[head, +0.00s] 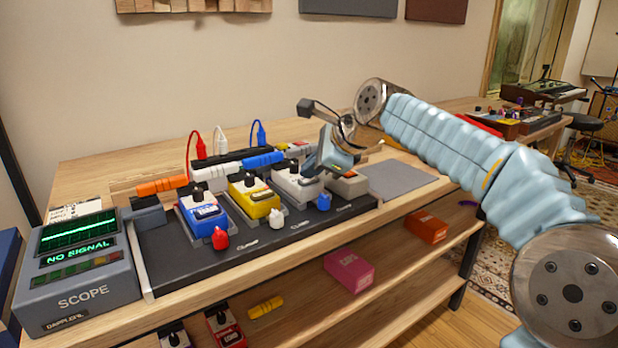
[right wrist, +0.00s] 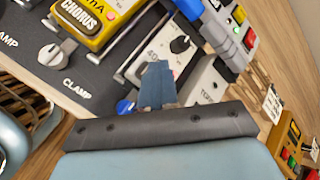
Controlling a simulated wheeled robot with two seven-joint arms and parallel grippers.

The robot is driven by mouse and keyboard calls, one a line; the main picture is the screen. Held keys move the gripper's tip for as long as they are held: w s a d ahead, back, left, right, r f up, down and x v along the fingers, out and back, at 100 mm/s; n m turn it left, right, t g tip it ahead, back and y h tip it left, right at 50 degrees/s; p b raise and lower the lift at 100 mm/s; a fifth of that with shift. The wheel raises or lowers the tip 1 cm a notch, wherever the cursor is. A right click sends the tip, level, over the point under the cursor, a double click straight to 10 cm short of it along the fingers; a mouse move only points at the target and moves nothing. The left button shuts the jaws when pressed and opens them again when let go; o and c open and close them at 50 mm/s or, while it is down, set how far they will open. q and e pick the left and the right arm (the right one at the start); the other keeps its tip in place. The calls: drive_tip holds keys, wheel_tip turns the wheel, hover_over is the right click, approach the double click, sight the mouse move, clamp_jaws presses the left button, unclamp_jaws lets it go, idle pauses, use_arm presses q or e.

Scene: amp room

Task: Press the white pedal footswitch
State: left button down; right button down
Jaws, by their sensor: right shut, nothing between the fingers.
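The white pedal (head: 291,181) stands third in the row on the dark board, right of the yellow pedal (head: 254,200). It has a black knob on top. My right gripper (head: 312,172) is shut and empty at the pedal's right side, hiding part of it. In the right wrist view the white pedal (right wrist: 160,58) lies just beyond the closed fingertips (right wrist: 157,72), which cover its near part, including any footswitch there. I cannot tell whether the fingers touch it. My left gripper is not in view.
A blue pedal (head: 203,214) stands at the left of the dark board (head: 165,255). Red, white and blue clamp knobs line its front. A grey box (head: 348,186) stands close right of the white pedal. Cable plugs stand behind. A grey mat (head: 400,179) lies clear at right.

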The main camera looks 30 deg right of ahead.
sight(312, 181)
drive_tip(key=shift+r+p, duration=0.55)
drive_tip(key=shift+r, duration=0.15)
wheel_tip(312, 181, up, 3)
drive_tip(key=p, duration=0.3)
drive_tip(key=shift+r, duration=1)
